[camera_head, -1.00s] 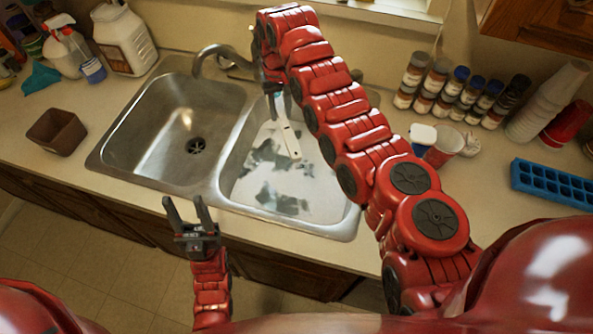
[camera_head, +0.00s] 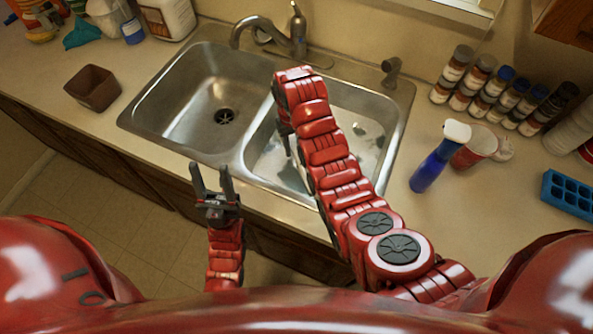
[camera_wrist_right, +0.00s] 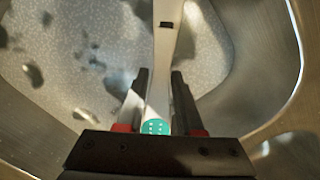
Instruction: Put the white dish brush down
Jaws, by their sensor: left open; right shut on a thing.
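The white dish brush (camera_wrist_right: 168,60) is in my right gripper (camera_wrist_right: 158,80), between its two fingers in the right wrist view. Its pale handle with a dark slot points away over the sink, and a teal part (camera_wrist_right: 155,127) sits close to the gripper's base. In the head view my right arm reaches over the right sink basin (camera_head: 372,128) and hides most of the gripper and brush. Whether the brush touches the basin cannot be told. My left gripper (camera_head: 212,180) is open and empty in front of the counter edge.
The left basin (camera_head: 185,100) is empty. A faucet (camera_head: 297,30) stands behind the sink. A blue spray bottle (camera_head: 435,160), a red-and-white cup (camera_head: 473,147), several spice jars (camera_head: 488,85) and a blue ice tray (camera_head: 568,193) are at right.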

